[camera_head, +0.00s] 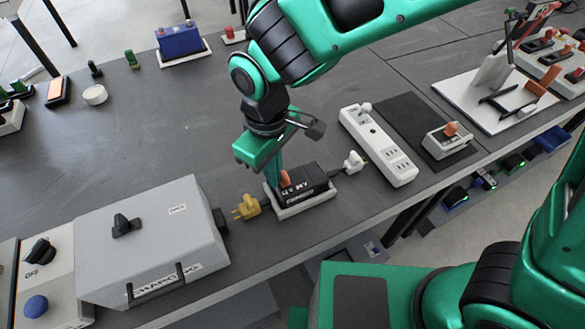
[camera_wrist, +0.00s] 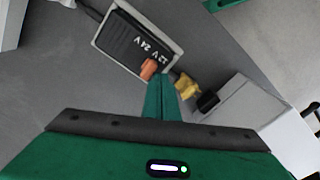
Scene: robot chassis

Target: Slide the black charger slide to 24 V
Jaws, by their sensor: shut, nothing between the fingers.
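The black charger (camera_head: 310,179) sits in a light tray (camera_head: 306,205) near the table's front edge, and it also shows in the wrist view (camera_wrist: 125,38). Its labels read 12 V and 24 V, upside down in the wrist view. The orange slide (camera_wrist: 149,68) on it stands nearer the 12 V label; it also shows in the head view (camera_head: 285,178). My gripper (camera_wrist: 160,88) is shut and empty, its fingertips right beside the slide, on the 12 V side. I cannot tell whether they touch it. In the head view the charger and slide partly hide the fingertips.
A yellow plug (camera_head: 247,207) lies left of the charger, beside a large grey box (camera_head: 150,240). A white plug (camera_head: 354,161) and a white power strip (camera_head: 378,145) lie to the right. The table behind my gripper is mostly clear.

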